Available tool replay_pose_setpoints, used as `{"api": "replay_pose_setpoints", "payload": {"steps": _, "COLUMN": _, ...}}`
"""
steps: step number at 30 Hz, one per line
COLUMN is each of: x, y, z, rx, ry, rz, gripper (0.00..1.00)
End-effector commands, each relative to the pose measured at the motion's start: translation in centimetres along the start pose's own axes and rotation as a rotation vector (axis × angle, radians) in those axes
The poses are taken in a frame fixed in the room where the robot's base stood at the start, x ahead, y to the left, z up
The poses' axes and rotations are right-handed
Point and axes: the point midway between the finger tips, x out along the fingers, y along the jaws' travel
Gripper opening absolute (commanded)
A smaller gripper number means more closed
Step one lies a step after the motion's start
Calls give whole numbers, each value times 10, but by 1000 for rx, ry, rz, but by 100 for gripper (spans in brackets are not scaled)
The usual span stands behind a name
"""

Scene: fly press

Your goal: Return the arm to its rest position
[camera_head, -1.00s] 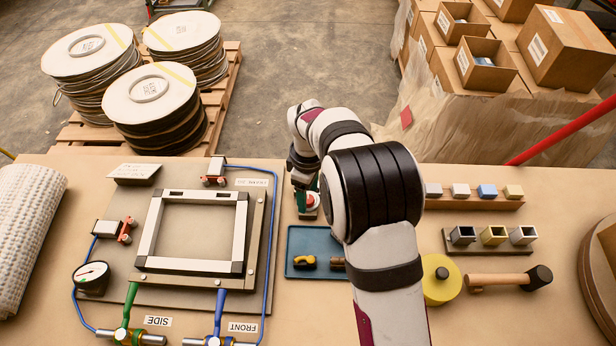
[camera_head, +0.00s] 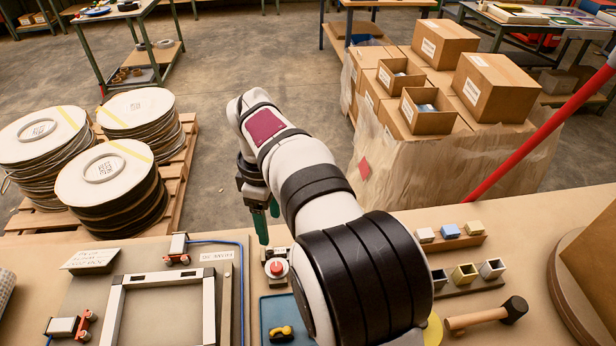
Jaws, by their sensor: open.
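My gripper (camera_head: 268,225) hangs at the end of my arm, above the far edge of the bench, with its green fingers pointing down. The fingers are apart and nothing shows between them.
A white frame (camera_head: 118,300) on a plate with red-tipped clamps lies left on the bench. A blue tray (camera_head: 268,310) holds a yellow-black item (camera_head: 281,334). Small blocks (camera_head: 450,231), square cups (camera_head: 465,274) and a mallet (camera_head: 487,314) lie right. A red pole (camera_head: 540,130) slants at the right.

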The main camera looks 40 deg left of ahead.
Motion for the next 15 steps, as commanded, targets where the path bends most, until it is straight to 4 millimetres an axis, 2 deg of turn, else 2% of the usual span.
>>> {"api": "replay_pose_setpoints", "payload": {"steps": 2, "x": 0, "y": 0, "z": 2, "rx": 7, "ry": 0, "rz": 0, "gripper": 67}}
{"api": "replay_pose_setpoints", "payload": {"steps": 4, "x": -8, "y": 2, "z": 19, "rx": 80, "ry": 5, "rz": -2, "gripper": 67}}
{"api": "replay_pose_setpoints", "payload": {"steps": 5, "x": -14, "y": 2, "z": 34, "rx": 146, "ry": 9, "rz": -4, "gripper": 67}}
{"api": "replay_pose_setpoints", "payload": {"steps": 8, "x": -42, "y": -13, "z": 117, "rx": 528, "ry": 27, "rz": -22, "gripper": 67}}
{"api": "replay_pose_setpoints", "payload": {"steps": 9, "x": -52, "y": -29, "z": 157, "rx": 732, "ry": 37, "rz": -31, "gripper": 67}}
{"api": "replay_pose_setpoints", "payload": {"steps": 11, "x": -63, "y": -64, "z": 210, "rx": 1053, "ry": 53, "rz": -50, "gripper": 67}}
{"api": "replay_pose_setpoints", "payload": {"steps": 12, "x": -65, "y": -93, "z": 240, "rx": 1272, "ry": 64, "rz": -63, "gripper": 67}}
{"api": "replay_pose_setpoints", "payload": {"steps": 14, "x": -62, "y": -140, "z": 273, "rx": 1593, "ry": 80, "rz": -85, "gripper": 67}}
{"api": "replay_pose_setpoints", "payload": {"steps": 15, "x": -57, "y": -170, "z": 287, "rx": 1793, "ry": 90, "rz": -101, "gripper": 67}}
